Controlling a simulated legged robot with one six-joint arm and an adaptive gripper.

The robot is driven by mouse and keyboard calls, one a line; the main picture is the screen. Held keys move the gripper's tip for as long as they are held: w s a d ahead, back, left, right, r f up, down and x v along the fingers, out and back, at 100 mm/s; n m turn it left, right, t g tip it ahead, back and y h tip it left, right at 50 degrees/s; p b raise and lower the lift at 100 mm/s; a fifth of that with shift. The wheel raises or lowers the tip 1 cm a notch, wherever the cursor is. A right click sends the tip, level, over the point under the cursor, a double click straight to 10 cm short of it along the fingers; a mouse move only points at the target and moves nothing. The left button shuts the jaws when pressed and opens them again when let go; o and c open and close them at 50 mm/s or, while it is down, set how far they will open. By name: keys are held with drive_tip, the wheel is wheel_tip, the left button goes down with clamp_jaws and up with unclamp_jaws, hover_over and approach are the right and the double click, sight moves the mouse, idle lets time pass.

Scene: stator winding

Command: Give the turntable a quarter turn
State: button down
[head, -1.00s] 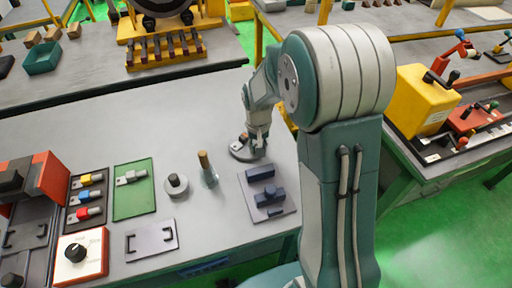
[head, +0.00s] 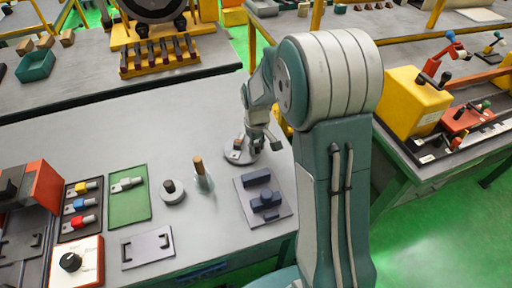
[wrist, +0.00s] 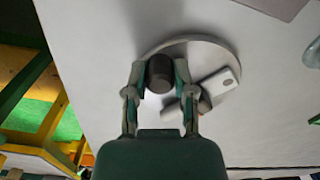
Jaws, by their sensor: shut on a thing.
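The turntable (head: 231,157) is a low grey disc on the bench, near its far right edge. It also shows in the wrist view (wrist: 205,52), partly hidden by my gripper. A dark upright peg (wrist: 159,74) stands near its left rim there. My gripper (wrist: 158,78) has its two fingers on either side of this peg and is shut on it. A light metal piece with a hole (wrist: 218,83) lies on the disc beside the right finger. In the head view my gripper (head: 264,142) is over the disc's right side; the peg is hard to make out.
A plate with dark blue blocks (head: 265,200) lies just in front of the turntable. A bottle with a brown top (head: 202,177), a round knobbed weight (head: 171,191) and a green tray (head: 129,205) stand to the left. Yellow posts (head: 254,42) rise behind the bench.

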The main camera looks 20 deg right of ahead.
drive_tip(key=shift+w+d+n, duration=0.15)
drive_tip(key=shift+w+n, duration=0.2)
drive_tip(key=shift+n, duration=0.5)
drive_tip(key=shift+w+d+n, duration=0.15)
drive_tip(key=shift+w+n, duration=0.15)
drive_tip(key=shift+n, duration=0.55)
drive_tip(key=shift+w+d+n, duration=0.1)
drive_tip(key=shift+w+n, duration=0.3)
drive_tip(key=shift+n, duration=0.7)
drive_tip(key=shift+w+n, duration=0.1)
drive_tip(key=shift+n, duration=0.3)
drive_tip(key=shift+c, duration=2.2)
unclamp_jaws()
wheel_tip(320, 180, up, 12)
